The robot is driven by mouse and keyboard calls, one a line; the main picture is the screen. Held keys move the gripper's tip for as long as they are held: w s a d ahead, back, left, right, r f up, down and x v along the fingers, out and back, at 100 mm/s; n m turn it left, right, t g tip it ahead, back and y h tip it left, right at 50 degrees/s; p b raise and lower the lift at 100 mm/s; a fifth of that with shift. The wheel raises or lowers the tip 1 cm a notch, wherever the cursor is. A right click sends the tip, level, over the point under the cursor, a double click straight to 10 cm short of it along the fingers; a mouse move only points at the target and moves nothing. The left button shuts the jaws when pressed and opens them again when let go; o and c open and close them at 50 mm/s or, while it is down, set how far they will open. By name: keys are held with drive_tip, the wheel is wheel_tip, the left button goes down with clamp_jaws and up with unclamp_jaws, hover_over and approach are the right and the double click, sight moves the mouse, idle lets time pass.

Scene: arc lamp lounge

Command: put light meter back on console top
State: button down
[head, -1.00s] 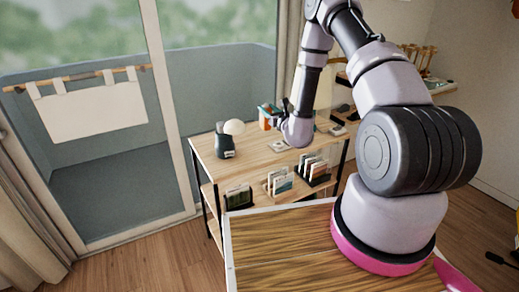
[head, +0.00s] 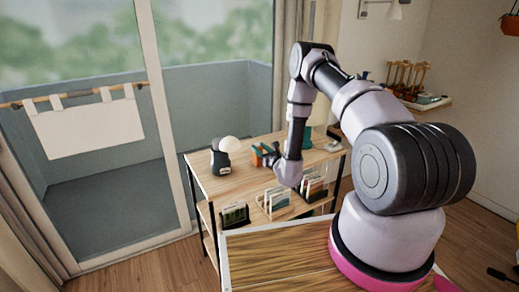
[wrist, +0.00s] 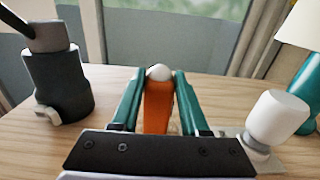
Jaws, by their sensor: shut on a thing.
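The light meter, an orange body with a white dome (wrist: 157,105), stands between the teal fingers of my gripper (wrist: 158,112) in the wrist view. My gripper is shut on it. In the head view my gripper (head: 264,154) is low over the console top (head: 205,184), right of a dark object with a white globe. Only a bit of orange shows there. The meter's lower end is hidden by the gripper, and I cannot tell whether it touches the wood.
The dark globe object (head: 221,160) stands left on the console. In the wrist view a dark cylinder (wrist: 58,85) is at left, a white-headed item (wrist: 277,118) close at right, and a teal lamp base (wrist: 303,95) beyond it.

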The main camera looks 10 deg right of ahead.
drive_tip(key=shift+f, duration=0.1)
drive_tip(key=shift+c, duration=2)
unclamp_jaws()
